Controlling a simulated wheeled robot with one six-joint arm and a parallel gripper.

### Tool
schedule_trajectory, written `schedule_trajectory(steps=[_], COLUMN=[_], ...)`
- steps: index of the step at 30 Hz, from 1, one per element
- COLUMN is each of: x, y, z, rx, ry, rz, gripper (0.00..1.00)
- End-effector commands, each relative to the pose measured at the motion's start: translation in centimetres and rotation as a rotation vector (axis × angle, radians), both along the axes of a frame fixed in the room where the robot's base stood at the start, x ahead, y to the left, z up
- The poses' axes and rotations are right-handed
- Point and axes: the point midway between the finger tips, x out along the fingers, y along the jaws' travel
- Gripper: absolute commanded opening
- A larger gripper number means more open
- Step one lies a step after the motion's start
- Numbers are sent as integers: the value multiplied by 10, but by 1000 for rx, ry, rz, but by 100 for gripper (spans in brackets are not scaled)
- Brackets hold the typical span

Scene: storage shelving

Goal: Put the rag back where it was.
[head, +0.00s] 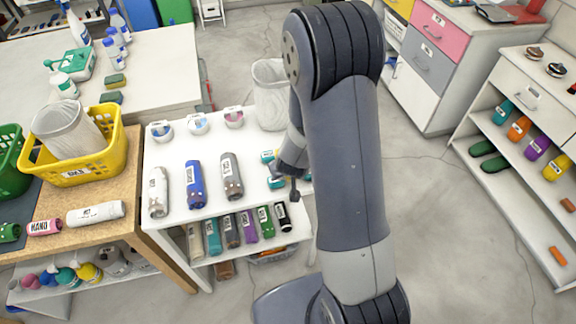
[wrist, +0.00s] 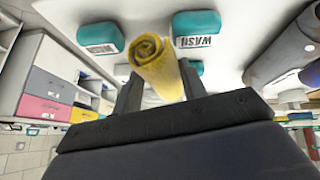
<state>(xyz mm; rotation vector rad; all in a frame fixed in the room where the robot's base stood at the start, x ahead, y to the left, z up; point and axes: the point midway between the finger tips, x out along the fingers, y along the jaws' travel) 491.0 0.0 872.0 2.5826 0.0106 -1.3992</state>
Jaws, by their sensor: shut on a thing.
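A rolled yellow rag (wrist: 158,66) is in the wrist view, between the two fingers of my gripper (wrist: 160,88), which is shut on it. Its spiral end faces the camera. In the head view my gripper (head: 293,188) is over the right end of the white shelf top (head: 178,147), largely behind my arm, and the yellow rag cannot be made out there. Teal rolls (head: 275,183) lie on that top near my gripper. In the wrist view one teal roll (wrist: 195,28) reads WASH and another (wrist: 100,33) lies to its left.
White, blue and grey rolls (head: 194,184) lie left of my gripper on the same top, with several round items (head: 198,123) behind. More rolls (head: 230,230) fill the lower shelf. A white bin (head: 271,95) stands behind. A yellow basket (head: 75,172) is at left, shelving (head: 520,150) at right.

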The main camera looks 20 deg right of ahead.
Motion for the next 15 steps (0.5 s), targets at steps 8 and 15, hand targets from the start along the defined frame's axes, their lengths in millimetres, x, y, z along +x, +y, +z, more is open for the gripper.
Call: schedule_trajectory(steps=[8, 15], x=[0, 0], y=[0, 0], z=[-10, -12], rx=[0, 0], ry=[0, 1], rz=[0, 0], gripper=[19, 43])
